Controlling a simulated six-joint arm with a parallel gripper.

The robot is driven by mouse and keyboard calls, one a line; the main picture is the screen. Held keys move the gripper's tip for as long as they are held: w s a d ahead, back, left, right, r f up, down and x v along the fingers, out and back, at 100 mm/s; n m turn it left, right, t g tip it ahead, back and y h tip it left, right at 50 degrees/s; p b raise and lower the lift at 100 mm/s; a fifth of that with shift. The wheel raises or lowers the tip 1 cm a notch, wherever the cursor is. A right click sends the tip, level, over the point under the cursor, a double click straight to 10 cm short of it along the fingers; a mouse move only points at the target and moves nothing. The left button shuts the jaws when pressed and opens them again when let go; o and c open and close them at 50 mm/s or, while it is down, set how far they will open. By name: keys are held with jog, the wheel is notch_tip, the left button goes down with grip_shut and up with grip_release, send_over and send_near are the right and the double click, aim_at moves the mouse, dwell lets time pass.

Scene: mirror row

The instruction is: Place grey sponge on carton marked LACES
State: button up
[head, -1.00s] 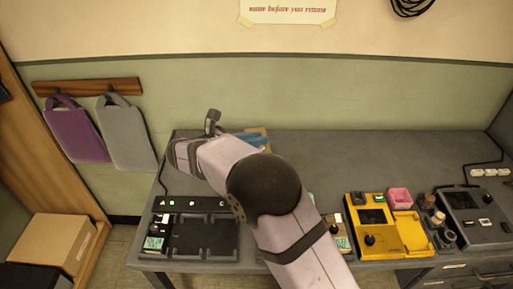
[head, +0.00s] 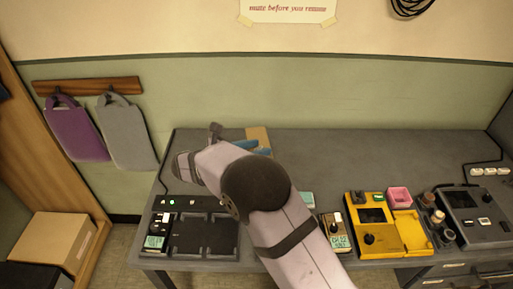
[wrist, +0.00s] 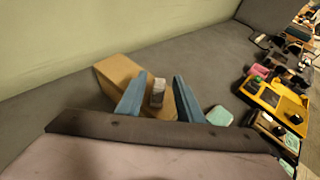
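A brown carton (wrist: 118,74) stands on the grey bench near the wall; part of it also shows behind my arm in the head view (head: 258,135). No LACES marking is readable on it. A small grey block (wrist: 158,92), which looks like the grey sponge, shows against the carton's top in the wrist view. My gripper (wrist: 158,97) has blue fingers that stand apart, one on each side of the block, with gaps visible on both sides. In the head view the blue fingers (head: 252,147) are just in front of the carton, and the block is not visible.
A pale teal item (wrist: 220,115) lies right of the fingers. A yellow device (head: 375,239), a pink tray (head: 399,197) and a dark console (head: 475,215) stand to the right. A black rack (head: 203,236) is at front left. The back right bench is clear.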

jog(key=shift+r, duration=0.1)
jog(key=shift+a+r, duration=0.1)
jog(key=b+v, duration=0.1)
jog(key=v, duration=1.1)
dwell(0.3)
jog(key=s+d+f+m+g+y+p, duration=0.15)
jog(key=s+d+m+g, duration=0.3)
jog(key=d, duration=0.45)
jog(key=s+d+f+m+g+y+p, duration=0.1)
jog(key=s+d+f+m+g+p, duration=0.2)
jog(key=d+m, duration=0.45)
jog(key=s+d+m+g+y+p, duration=0.1)
jog(key=s+d+m+y+p, duration=0.1)
jog(key=s+m, duration=0.5)
jog(key=s+d+f+m+g+y+p, duration=0.1)
jog(key=s+d+m+y, duration=0.3)
jog(key=s+m, duration=0.4)
jog(key=shift+s+d+f+y+p, duration=0.25)
jog(key=shift+s+y+p, duration=0.2)
jog(key=shift+s, duration=0.45)
